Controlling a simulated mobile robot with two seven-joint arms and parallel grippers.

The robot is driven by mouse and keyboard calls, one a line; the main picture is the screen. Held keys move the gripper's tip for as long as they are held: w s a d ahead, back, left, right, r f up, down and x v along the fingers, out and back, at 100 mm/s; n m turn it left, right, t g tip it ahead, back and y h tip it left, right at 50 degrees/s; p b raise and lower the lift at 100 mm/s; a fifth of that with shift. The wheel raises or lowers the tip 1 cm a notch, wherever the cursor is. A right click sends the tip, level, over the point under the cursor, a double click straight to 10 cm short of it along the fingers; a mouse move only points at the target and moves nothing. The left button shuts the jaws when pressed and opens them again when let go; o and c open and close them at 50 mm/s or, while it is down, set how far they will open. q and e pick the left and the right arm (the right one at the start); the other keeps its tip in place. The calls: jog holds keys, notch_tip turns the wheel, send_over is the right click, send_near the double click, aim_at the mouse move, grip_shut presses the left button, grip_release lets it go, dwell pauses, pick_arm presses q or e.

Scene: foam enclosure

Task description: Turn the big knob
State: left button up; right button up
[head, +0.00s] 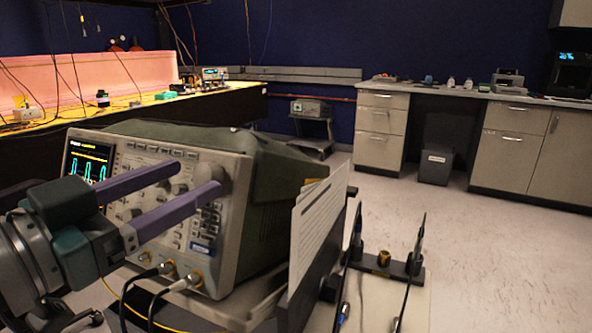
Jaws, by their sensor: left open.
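A grey-green oscilloscope (262,190) stands in front of me with its lit screen (88,165) at the left of its panel. The big knob (213,170) is a pale round knob at the upper right of the panel, partly hidden by a finger. My left gripper (201,177) has two purple fingers spread apart, pointing right toward the panel. The lower finger's tip overlaps the big knob in the picture, and the upper finger's tip is left of it. I cannot tell whether either touches it. My right gripper is out of view.
Smaller knobs (180,189) and two plugged cables (180,284) are on the panel. White sheets (315,230) stand in a holder right of the oscilloscope, with a dark rack (384,262) of probes beyond. The floor (480,260) at the right is clear.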

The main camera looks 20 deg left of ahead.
pick_arm(q)
jog(key=shift+w+d, duration=0.1)
jog(key=shift+w, duration=0.95)
grip_shut()
